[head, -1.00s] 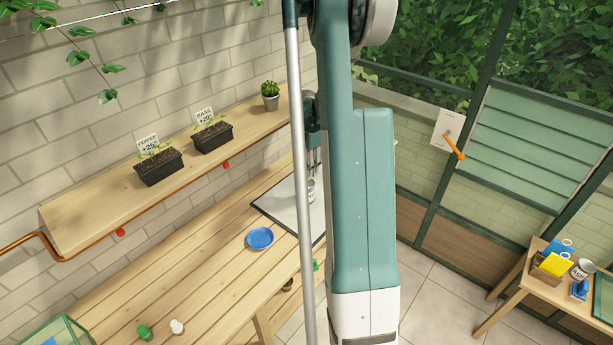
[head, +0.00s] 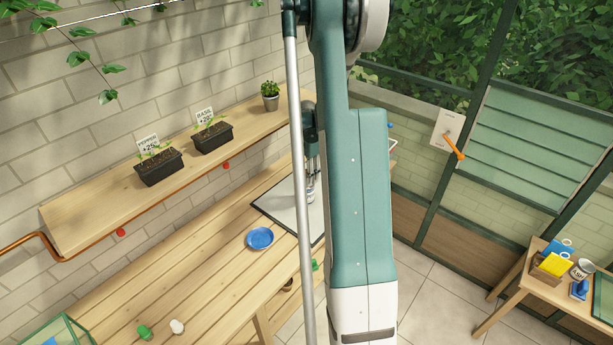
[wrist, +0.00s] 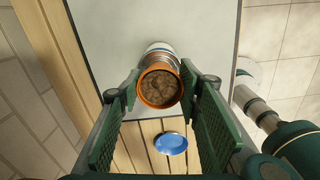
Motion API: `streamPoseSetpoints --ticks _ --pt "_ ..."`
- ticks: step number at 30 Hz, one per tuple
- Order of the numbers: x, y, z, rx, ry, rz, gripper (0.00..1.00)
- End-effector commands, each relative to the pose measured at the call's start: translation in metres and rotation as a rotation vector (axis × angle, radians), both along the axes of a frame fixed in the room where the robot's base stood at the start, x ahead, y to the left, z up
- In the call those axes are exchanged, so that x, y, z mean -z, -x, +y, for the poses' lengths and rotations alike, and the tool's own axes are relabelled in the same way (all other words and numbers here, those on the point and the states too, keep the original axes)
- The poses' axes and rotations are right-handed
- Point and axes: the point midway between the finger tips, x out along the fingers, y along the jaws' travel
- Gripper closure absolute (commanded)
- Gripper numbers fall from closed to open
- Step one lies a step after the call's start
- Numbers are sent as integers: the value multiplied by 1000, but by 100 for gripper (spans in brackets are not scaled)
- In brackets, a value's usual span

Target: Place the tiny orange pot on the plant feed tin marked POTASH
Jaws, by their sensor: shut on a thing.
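The tiny orange pot (wrist: 160,87), filled with brown soil, sits between the fingers of my gripper (wrist: 161,80) in the wrist view. My gripper is shut on it. A silvery tin with a white and blue part (wrist: 158,48) shows just behind the pot, over the grey mat. In the head view, my gripper (head: 312,160) points down over the mat, with a small silvery tin (head: 311,194) at its fingertips. The lettering on this tin is not readable. Whether pot and tin touch cannot be told. My arm hides part of the mat.
A blue saucer (head: 260,238) lies on the slatted bench left of the grey mat (head: 275,205). Planters (head: 159,168) stand on the wall shelf (head: 100,208). The bench's middle is mostly clear.

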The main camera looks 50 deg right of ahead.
Motion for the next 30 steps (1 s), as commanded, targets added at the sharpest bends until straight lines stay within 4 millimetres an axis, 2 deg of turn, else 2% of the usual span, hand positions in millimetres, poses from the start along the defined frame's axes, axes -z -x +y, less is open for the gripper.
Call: streamPoseSetpoints --ticks 8,9,12,23,30 --pt "3 0 0 0 0 0 79" --pt "4 0 0 0 0 0 64" --pt "3 0 0 0 0 0 51" --pt "2 0 0 0 0 0 51" --pt "-5 0 0 0 0 0 51"
